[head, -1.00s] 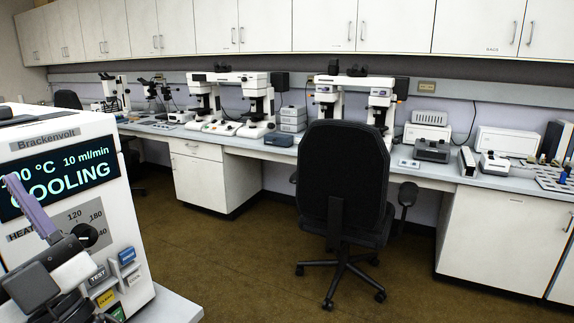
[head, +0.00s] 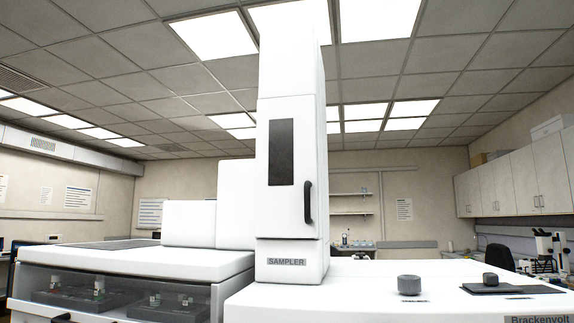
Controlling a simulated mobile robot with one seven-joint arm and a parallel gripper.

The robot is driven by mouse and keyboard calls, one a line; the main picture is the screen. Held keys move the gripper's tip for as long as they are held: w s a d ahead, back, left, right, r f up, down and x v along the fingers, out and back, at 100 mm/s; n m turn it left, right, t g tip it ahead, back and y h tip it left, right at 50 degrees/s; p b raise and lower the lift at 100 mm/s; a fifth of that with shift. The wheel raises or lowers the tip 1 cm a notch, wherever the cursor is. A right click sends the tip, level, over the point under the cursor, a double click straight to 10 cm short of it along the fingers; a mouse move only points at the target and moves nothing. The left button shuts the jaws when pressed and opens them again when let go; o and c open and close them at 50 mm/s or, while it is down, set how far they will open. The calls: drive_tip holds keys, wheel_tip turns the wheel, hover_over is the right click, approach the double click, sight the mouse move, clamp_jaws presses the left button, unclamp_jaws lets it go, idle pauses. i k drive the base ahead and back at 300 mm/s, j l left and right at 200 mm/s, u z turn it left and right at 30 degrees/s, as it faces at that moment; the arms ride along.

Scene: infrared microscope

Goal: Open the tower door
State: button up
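The tower (head: 293,60) is a tall white column in the middle of the head view, with a "SAMPLER" label (head: 287,262) on its base. The tower door (head: 290,211) is on its front face and looks shut. It has a dark narrow window (head: 281,152) and a black vertical handle (head: 308,202) at its lower right. My gripper is not in view, so its state and its distance from the door are hidden.
A white unit with a clear front (head: 120,290) stands at left, with dark trays inside. A white instrument top (head: 390,277) at right carries a dark knob (head: 409,284) and a dark plate with another knob (head: 491,279). An office chair (head: 498,257) stands at far right.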

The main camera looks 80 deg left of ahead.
sight(286, 196)
drive_tip(key=l+u, duration=0.1)
drive_tip(key=u, duration=2.05)
